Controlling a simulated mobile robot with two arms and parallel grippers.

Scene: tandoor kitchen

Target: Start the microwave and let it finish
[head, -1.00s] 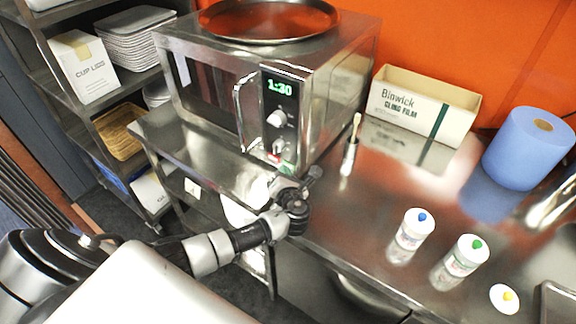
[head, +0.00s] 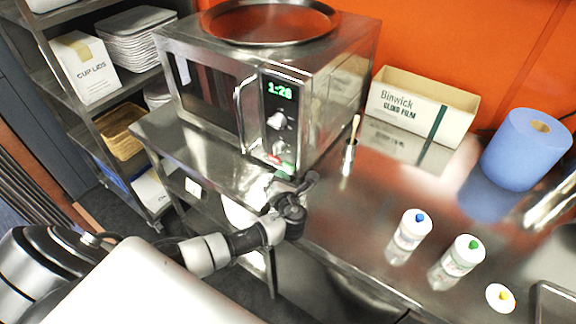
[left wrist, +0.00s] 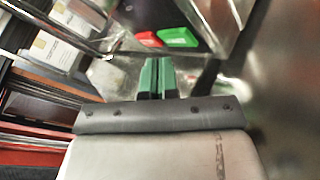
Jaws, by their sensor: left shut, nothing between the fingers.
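The steel microwave (head: 325,85) stands on the counter with its door (head: 205,90) shut. Its green display (head: 280,91) reads about 1:20; the last digit is not sharp. Below the knob (head: 277,121) are a red button (head: 272,159) and a green button (head: 288,168). Both show in the left wrist view, red (left wrist: 149,39) and green (left wrist: 178,37). My left gripper (head: 284,178) is just below and in front of the green button. In the left wrist view its green fingers (left wrist: 156,76) are together and empty, apart from the buttons. My right gripper is not in view.
A round tray (head: 270,38) lies on top of the microwave. To its right are a cling film box (head: 420,104), a blue paper roll (head: 527,150), a brush in a holder (head: 351,150) and several bottles (head: 409,236). A shelf rack (head: 110,88) stands at left.

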